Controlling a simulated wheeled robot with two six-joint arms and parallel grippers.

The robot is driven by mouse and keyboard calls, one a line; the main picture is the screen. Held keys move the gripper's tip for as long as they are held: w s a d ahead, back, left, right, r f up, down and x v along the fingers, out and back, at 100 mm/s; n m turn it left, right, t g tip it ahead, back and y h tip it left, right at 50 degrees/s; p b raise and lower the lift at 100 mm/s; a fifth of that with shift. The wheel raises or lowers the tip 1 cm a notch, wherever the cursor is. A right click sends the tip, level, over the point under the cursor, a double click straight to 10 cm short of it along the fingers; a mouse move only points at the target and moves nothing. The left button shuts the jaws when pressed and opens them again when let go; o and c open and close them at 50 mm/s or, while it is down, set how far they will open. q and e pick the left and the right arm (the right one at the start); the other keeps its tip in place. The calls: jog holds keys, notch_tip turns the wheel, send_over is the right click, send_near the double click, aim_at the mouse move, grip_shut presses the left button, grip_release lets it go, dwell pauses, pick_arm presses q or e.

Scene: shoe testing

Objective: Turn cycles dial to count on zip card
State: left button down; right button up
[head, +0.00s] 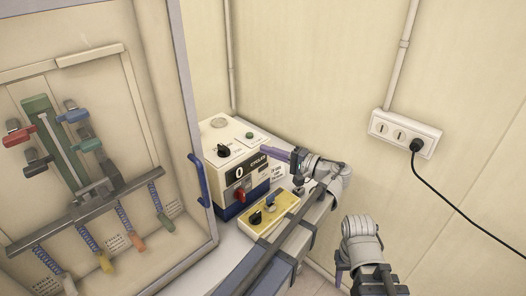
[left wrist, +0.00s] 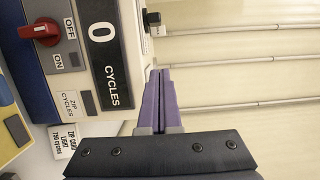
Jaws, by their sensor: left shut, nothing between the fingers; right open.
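The cream and blue control box (head: 236,160) stands beside the clear cabinet. Its front window reads 0 CYCLES, also in the left wrist view (left wrist: 105,50). A black dial (head: 224,150) sits on its sloped top; a black knob (left wrist: 152,18) shows at the top of the left wrist view. A small white card (left wrist: 68,145) beside the box appears to read ZIP CARD LIGHT 750 CYCLES, in small print. My left gripper (head: 268,151), purple-fingered, is shut and empty, at the box's right side, apart from the dial. My right gripper (head: 341,278) is open and empty, low at right.
A red ON/OFF switch (head: 239,196) is on the box front. A wall socket (head: 404,133) with a black cable is at right.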

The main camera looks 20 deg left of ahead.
aim_at(239, 157)
pick_arm(q)
jog(key=a, duration=0.4)
jog(key=w+a, duration=0.1)
jog(key=a, duration=0.2)
jog(key=shift+s+a, duration=0.3)
jog(key=shift+s, duration=0.25)
jog(key=shift+s+a, duration=0.3)
jog(key=shift+s, duration=0.25)
jog(key=shift+s+a, duration=0.3)
jog(key=shift+s, duration=0.4)
jog(key=shift+m+t, duration=0.3)
jog(key=shift+s+t, duration=0.25)
jog(key=shift+t, duration=0.05)
jog(key=shift+w+m+t, duration=0.1)
jog(key=shift+m+t, duration=0.2)
